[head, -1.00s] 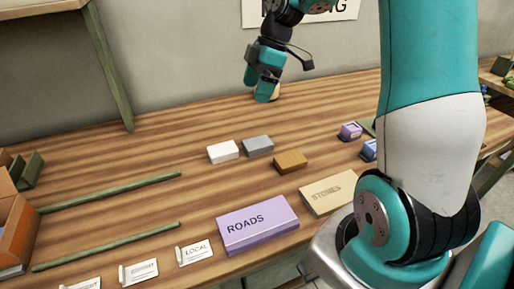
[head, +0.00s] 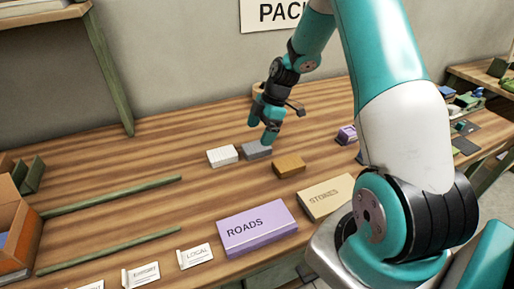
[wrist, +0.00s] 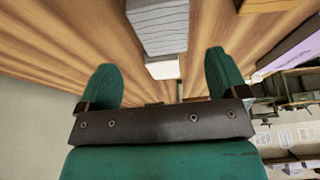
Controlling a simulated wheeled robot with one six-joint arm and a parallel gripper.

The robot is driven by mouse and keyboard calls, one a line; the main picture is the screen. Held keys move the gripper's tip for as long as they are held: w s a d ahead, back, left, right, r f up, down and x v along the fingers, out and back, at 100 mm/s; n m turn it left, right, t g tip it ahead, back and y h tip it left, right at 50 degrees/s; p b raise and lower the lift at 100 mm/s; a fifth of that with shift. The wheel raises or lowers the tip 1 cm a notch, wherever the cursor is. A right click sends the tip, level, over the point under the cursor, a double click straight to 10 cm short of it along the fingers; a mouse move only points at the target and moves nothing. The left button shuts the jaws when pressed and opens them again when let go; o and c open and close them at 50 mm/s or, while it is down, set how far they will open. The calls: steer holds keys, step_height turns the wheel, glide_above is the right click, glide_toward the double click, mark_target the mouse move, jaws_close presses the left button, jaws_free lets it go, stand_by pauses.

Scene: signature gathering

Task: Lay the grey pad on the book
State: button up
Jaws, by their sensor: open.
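The grey pad (head: 257,150) lies on the wooden table between a white block and a brown block. It also shows in the wrist view (wrist: 158,25), top centre, ahead of the fingers. My gripper (head: 264,132) is open and empty, low and just behind the grey pad; it seems apart from it, though contact is hard to judge. In the wrist view its two green fingers (wrist: 160,62) stand wide apart with nothing held. Two book-like boxes lie at the front: a purple one marked ROADS (head: 257,228) and a tan one marked STONES (head: 325,197).
A white block (head: 222,156) is close left of the pad, and a brown block (head: 289,165) is to its right. A small purple item (head: 346,135) lies further right. Green strips (head: 110,198) and label cards (head: 195,256) lie at left. The table behind is clear.

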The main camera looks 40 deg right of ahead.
mark_target(257, 146)
steer(key=x, duration=0.1)
steer(key=p+x, duration=0.1)
steer(key=x, duration=0.3)
steer(key=shift+s+d+f+p, duration=0.2)
steer(key=shift+s+d+p, duration=0.1)
steer(key=shift+s, duration=0.05)
steer(key=c, duration=1.1)
steer(key=shift+o, duration=0.2)
steer(key=shift+r, duration=0.1)
